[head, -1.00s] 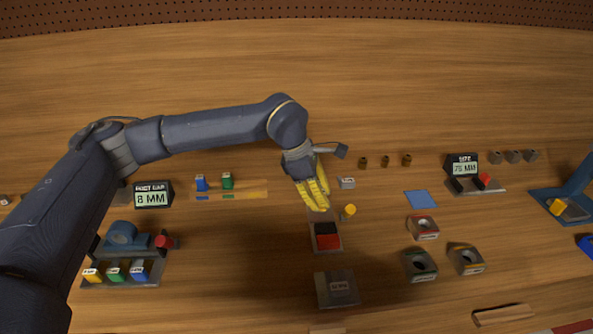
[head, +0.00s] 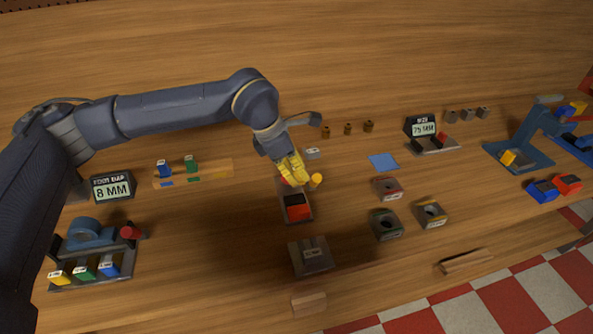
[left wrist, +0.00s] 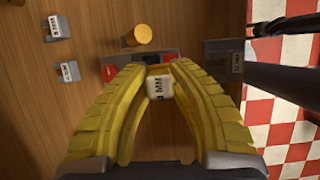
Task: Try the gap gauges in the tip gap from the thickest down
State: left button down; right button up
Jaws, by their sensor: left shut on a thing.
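My left gripper (head: 293,178) has yellow fingers and is above the far end of a small tray with red and black parts (head: 297,205). In the left wrist view the gripper (left wrist: 158,90) is shut on a pale labelled gauge block (left wrist: 159,87). Its label ends in MM; the digit is hard to read. The red and black parts also show beyond the fingertips in the left wrist view (left wrist: 152,58), partly hidden. Two grey labelled gauges, one (left wrist: 58,27) above the other (left wrist: 68,71), stand on the wood to the left. My right gripper is not in view.
A yellow cylinder (head: 316,181) stands right beside the fingers. A grey labelled block (head: 309,256) sits nearer the front. A display reading 8 MM (head: 113,187) and a blue ring fixture (head: 90,233) are at left. Ring blocks (head: 384,224) stand at right.

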pick_arm(q)
jog(key=shift+f, duration=0.15)
jog(key=shift+f, duration=3.05)
jog(key=shift+f, duration=1.4)
dwell(0.8)
jog(key=shift+r, duration=3.45)
